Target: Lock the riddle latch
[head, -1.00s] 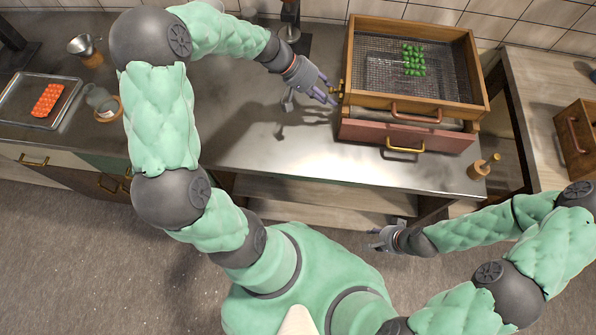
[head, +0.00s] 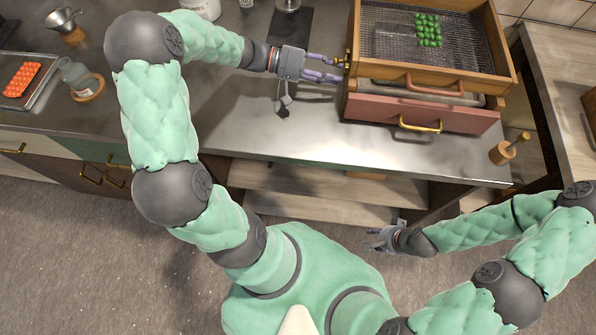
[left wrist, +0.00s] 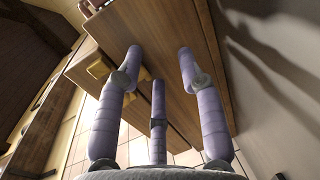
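The riddle is a wooden-framed box (head: 436,75) with a wire mesh floor, sitting on a reddish drawer box (head: 462,119). A small brass latch (head: 347,60) is on its left side; a brass-coloured piece (left wrist: 98,68) also shows beside the fingers in the left wrist view. My left gripper (head: 337,70) is at the riddle's left side, close to the latch. Its fingers are spread, with the wooden side ahead and nothing visibly between them; contact with the latch cannot be told. My right gripper (head: 374,240) is away from the box, below the counter edge, and looks open and empty.
Green pieces (head: 428,30) lie on the mesh. The steel counter (head: 300,135) is clear in front of my left gripper. A wooden-handled item (head: 502,152) stands at its front right. A glass jar (head: 78,75) and orange pieces (head: 22,79) on a tray are at left.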

